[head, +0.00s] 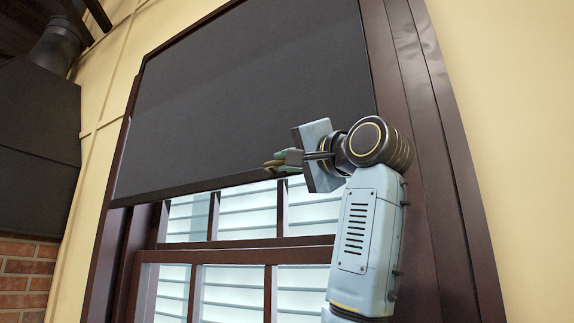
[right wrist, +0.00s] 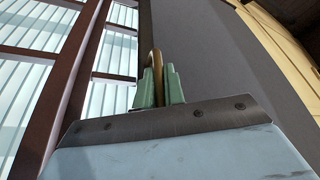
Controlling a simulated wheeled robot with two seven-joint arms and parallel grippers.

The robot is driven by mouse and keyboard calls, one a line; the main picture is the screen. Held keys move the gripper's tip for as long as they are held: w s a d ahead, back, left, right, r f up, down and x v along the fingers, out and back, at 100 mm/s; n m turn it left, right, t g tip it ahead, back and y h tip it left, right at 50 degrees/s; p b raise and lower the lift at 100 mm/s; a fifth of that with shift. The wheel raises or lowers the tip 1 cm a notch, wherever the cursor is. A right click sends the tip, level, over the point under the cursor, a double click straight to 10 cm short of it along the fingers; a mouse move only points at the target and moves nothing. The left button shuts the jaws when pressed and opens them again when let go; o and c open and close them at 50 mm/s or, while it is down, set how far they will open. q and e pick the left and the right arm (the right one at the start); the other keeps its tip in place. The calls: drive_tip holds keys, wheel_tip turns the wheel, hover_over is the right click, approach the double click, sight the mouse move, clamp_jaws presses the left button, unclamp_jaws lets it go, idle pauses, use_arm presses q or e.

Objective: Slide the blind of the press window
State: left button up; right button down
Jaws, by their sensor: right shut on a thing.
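The dark grey blind (head: 240,95) hangs over the upper part of the window, its straight lower edge a little tilted in the head view. In the right wrist view the blind (right wrist: 225,60) is the dark panel right of the fingers. My right gripper (head: 270,164) is at the blind's lower edge, right of its middle. Its green fingers (right wrist: 159,88) are shut on a brown, curved pull (right wrist: 155,65) at that edge. How the pull joins the blind is hidden. My left gripper is not in view.
Below the blind, the window (head: 235,215) shows white slats behind dark brown bars. A wide brown frame (head: 415,130) borders it on the right. A cream wall (head: 510,120) lies beyond. A black hood (head: 40,125) and brick (head: 25,275) stand at the left.

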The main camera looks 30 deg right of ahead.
drive_tip(key=c, duration=1.5)
unclamp_jaws()
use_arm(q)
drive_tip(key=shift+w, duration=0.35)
